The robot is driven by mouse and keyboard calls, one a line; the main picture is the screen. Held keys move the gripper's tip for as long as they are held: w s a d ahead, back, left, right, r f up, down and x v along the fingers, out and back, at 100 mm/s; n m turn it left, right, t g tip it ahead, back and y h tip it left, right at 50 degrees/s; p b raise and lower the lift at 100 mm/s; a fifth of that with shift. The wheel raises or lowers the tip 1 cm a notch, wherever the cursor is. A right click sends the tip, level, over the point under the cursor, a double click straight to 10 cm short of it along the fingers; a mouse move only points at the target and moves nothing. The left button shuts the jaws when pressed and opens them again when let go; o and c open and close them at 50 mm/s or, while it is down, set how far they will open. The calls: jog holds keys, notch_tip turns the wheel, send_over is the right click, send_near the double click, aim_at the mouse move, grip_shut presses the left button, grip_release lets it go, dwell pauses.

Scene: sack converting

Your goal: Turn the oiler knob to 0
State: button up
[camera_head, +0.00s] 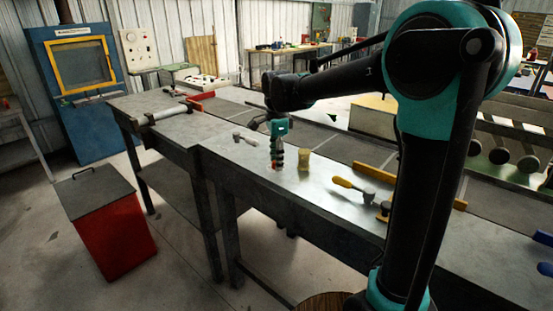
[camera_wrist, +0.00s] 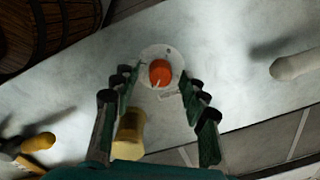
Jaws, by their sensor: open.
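The oiler knob (camera_wrist: 160,72) is orange-red and sits on a round pale dial plate (camera_wrist: 150,53) in the wrist view. A small pale mark shows at the knob's lower edge; the dial's markings are too small to read. My gripper (camera_wrist: 158,85) is open, with its dark green fingers spread left and right of the knob and a gap on each side. In the head view my gripper (camera_head: 277,160) points down over the grey bench (camera_head: 330,183), and a bit of red shows by its fingertips. The fingers hide most of the knob there.
A yellow container (camera_head: 303,160) stands on the bench just right of my gripper. A pale-handled hammer (camera_head: 245,138) lies to the left, and a yellow-handled tool (camera_head: 352,187) to the right. A barrel (camera_wrist: 62,28) shows in the wrist view. A red bin (camera_head: 112,235) stands on the floor.

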grip_shut()
